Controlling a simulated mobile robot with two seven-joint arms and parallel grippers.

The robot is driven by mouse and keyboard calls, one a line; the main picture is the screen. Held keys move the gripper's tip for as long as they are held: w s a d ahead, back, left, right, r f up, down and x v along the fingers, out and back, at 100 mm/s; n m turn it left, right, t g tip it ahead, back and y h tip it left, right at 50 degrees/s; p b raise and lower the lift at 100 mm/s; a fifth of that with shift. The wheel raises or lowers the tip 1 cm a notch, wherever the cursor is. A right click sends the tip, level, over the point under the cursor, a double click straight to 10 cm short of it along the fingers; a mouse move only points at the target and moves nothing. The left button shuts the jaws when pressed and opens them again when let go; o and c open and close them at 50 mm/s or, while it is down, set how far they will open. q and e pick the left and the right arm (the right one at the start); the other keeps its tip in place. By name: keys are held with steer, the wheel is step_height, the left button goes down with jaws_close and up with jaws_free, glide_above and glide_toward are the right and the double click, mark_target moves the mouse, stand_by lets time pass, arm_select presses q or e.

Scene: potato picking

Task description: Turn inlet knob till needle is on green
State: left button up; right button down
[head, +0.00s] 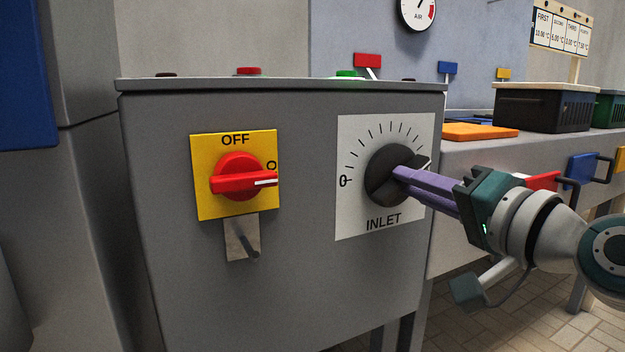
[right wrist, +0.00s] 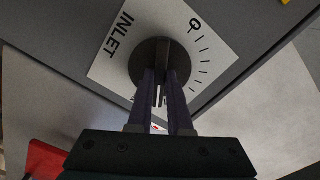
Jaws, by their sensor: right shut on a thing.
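The black inlet knob (head: 380,182) sits on a white dial plate (head: 350,215) marked 0 and INLET, on the front of a grey cabinet. My right gripper (head: 398,175) reaches in from the right and is shut on the knob's grip bar. The right wrist view shows its two purple fingers (right wrist: 161,84) on either side of the knob's bar (right wrist: 163,52). In the head view the knob's light mark points right and slightly up, away from the 0. A round gauge (head: 418,12) with a red sector is cut off by the top edge; no green shows on it. My left gripper is out of view.
A red rotary switch (head: 238,176) on a yellow OFF plate (head: 208,200) is left of the dial. Red (head: 249,71) and green (head: 346,74) buttons top the cabinet (head: 290,280). An orange board (head: 478,131) and a dark crate (head: 540,110) stand at right.

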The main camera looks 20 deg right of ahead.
stand_by(0.3)
steer(key=n+p, duration=0.1)
steer(key=n, duration=0.3)
steer(key=shift+n, duration=0.4)
steer(key=c, duration=0.8)
jaws_free()
steer(key=shift+c, duration=0.2)
